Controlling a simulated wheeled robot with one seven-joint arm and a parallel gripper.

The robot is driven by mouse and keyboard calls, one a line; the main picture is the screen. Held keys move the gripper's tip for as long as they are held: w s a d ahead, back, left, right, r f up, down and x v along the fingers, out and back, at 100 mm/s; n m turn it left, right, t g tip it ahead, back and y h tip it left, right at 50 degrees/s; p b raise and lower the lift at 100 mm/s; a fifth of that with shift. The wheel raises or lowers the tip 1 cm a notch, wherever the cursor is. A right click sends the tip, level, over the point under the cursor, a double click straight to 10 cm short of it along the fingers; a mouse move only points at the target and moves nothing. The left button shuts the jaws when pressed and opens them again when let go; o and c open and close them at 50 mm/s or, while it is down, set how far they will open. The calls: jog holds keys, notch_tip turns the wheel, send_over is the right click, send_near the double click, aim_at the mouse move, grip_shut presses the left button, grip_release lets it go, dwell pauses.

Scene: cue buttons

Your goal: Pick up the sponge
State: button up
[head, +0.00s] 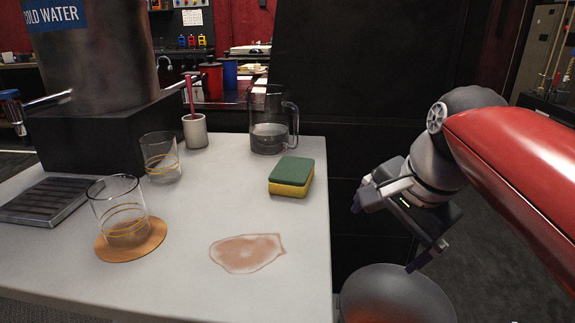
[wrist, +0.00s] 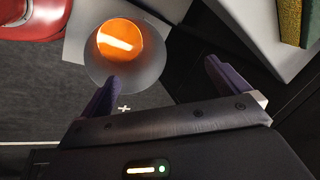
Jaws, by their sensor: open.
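The sponge (head: 291,177) is yellow with a green top and lies flat near the right edge of the white counter (head: 190,215) in the head view. In the wrist view only part of the sponge (wrist: 291,22) shows, at the top right corner. My gripper (head: 384,232) is off the counter, to the right of the sponge and apart from it. In the wrist view my gripper (wrist: 160,78) is open, with two dark purple fingers spread and nothing between them.
A glass pitcher (head: 270,122) stands behind the sponge. A brown stain (head: 247,253) lies in front of it. Glasses (head: 118,208), a cup (head: 195,131) and a water dispenser (head: 95,60) are to the left. A round grey thing (head: 395,295) with an orange glow sits below my gripper.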

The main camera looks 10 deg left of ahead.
jog(key=w+a+r+m+g+y+p, duration=0.1)
jog(key=w+a+r+m+g+p, duration=0.1)
jog(key=w+a+r+m, duration=0.6)
jog(key=m+g+y, duration=0.1)
jog(key=m, duration=0.1)
send_near(293, 168)
jog(key=f, duration=0.1)
jog(key=shift+w+a+f+p, duration=0.1)
jog(key=shift+a+f+p, duration=0.2)
jog(key=b+x, duration=0.1)
jog(key=x, duration=0.5)
jog(key=shift+a+f, duration=0.1)
jog(key=shift+f, duration=0.3)
jog(key=c, duration=0.8)
